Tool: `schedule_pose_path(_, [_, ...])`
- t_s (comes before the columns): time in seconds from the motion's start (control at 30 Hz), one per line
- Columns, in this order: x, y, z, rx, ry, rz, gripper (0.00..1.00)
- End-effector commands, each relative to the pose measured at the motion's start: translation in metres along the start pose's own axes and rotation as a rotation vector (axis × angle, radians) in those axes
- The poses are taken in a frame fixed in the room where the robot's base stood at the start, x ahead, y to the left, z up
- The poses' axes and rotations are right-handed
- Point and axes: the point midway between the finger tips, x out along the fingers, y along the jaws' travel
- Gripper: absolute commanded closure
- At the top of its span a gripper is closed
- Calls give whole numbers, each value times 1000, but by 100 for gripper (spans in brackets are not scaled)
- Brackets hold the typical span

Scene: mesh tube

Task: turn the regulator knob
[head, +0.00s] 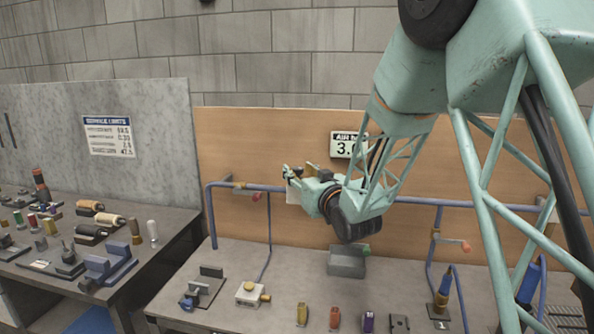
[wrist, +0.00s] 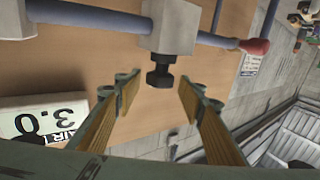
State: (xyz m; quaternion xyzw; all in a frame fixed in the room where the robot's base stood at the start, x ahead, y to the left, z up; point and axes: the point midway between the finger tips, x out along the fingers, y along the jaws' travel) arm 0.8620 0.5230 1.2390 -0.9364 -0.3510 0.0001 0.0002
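The regulator is a pale grey block (wrist: 168,25) on the blue pipe in the wrist view. Its black stepped knob (wrist: 160,70) sticks out from the block. My gripper (wrist: 159,88) is open and empty, with one wood-coloured finger pad on each side of the knob. There is a clear gap on both sides, and neither pad touches it. I cannot tell how deep the knob sits between the fingertips.
An "AIR" sign reading 3.0 (wrist: 45,120) is beside the gripper. A red valve handle (wrist: 256,46) sits along the pipe (wrist: 90,14). A side table (head: 115,272) holds tools.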

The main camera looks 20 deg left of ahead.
Motion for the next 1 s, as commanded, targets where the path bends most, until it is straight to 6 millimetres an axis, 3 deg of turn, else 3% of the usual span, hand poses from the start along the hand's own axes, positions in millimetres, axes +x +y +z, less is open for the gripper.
schedule_pose_path(0.23, [17, 0, 0, 0, 0, 0, 63])
schedule_pose_path(0.63, [20, 0, 0, -1, 0, 0, 63])
schedule_pose_path(0.9, [20, 0, 0, -1, 0, 0, 88])
schedule_pose_path(1.0, [20, 0, 0, -1, 0, 0, 88])
